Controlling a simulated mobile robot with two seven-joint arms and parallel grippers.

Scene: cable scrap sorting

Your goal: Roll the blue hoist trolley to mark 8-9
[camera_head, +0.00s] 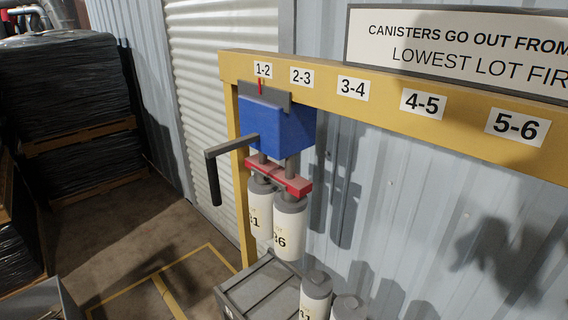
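The blue hoist trolley (275,126) hangs from the yellow beam (328,78) at its left end. A red pointer on top of it (260,84) sits under the 1-2 label (263,70). The beam labels run right to 5-6 (517,125); mark 8-9 is outside the view. Neither of my grippers shows.
A grey crate (262,284) stands below the hanging canisters. More canisters (316,292) stand at the bottom edge beside it. Wrapped pallets (70,95) stack at the left. A sign (465,45) hangs behind the beam.

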